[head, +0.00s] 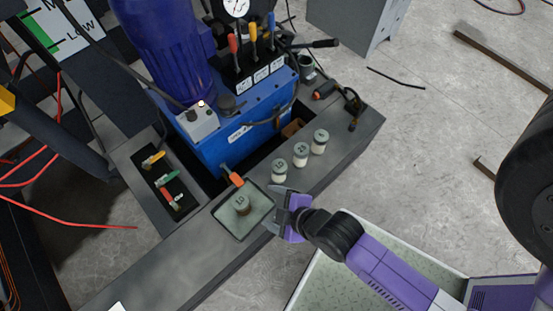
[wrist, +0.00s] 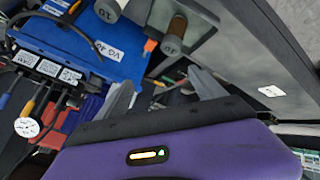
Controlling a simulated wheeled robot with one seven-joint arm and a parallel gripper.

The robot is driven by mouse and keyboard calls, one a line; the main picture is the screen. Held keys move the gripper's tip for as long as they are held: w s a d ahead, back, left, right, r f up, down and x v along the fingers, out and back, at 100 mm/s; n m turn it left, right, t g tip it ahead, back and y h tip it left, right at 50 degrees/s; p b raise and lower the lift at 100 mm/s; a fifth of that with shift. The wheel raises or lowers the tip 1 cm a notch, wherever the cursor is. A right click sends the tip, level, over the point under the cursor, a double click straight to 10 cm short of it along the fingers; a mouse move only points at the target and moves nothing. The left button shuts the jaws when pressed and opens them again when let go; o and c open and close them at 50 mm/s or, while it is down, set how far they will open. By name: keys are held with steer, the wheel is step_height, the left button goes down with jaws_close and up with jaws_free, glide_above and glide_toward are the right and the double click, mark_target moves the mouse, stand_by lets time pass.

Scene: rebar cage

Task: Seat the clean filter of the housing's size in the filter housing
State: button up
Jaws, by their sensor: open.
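Three pale filters with grey-green caps stand upright in a row on the grey ledge: a far one (head: 320,142), a middle one (head: 300,155) and a near one (head: 279,172). Their cap marks are too small to read surely. A brownish, dirty-looking filter (head: 242,205) stands in a shallow tray (head: 228,226); it also shows in the wrist view (wrist: 175,36). An open grey cup (head: 306,67) beside the blue unit looks like the filter housing; its inside is unclear. My gripper (head: 274,211) is open and empty near the tray's right edge; its fingers show in the wrist view (wrist: 163,92).
The blue power unit (head: 235,145) with coloured levers (head: 253,45) stands behind the ledge. A dark recess (head: 178,192) holds coloured-handled items. Cables and a black fitting lie near the ledge's far end.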

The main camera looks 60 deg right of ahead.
mark_target(279, 164)
steer(key=w+d+f+n+g+b, duration=0.2)
steer(key=w+d+f+n+b, duration=0.15)
steer(key=f, duration=0.35)
steer(key=w+d+f+n+g+b, duration=0.2)
steer(key=w+d+f, duration=0.1)
steer(key=w+f, duration=0.25)
steer(key=d+f+n+g+b, duration=0.1)
steer(key=d, duration=0.2)
steer(key=d+f+n+g+b, duration=0.1)
steer(key=d+n+g, duration=0.1)
steer(key=d, duration=0.2)
steer(key=d+f+n+g+y+b, duration=0.1)
steer(key=d, duration=0.3)
steer(key=shift+w+n, duration=0.3)
steer(key=shift+n, duration=0.05)
steer(key=shift+d+r+g+b, duration=0.1)
steer(key=shift+d+g+b, duration=0.2)
steer(key=shift+d, duration=0.05)
steer(key=shift+s+d, duration=0.1)
steer(key=shift+s, duration=0.05)
steer(key=shift+f+b, duration=0.5)
steer(key=shift+f, duration=0.45)
steer(key=f+b, duration=0.1)
steer(key=f, duration=0.3)
steer(key=f+b, duration=0.1)
steer(key=shift+s+a+f+b, duration=0.25)
steer(key=shift+s+f+b, duration=0.05)
steer(key=shift+f+b, duration=0.1)
steer(key=shift+r, duration=0.1)
steer(key=c, duration=1.7)
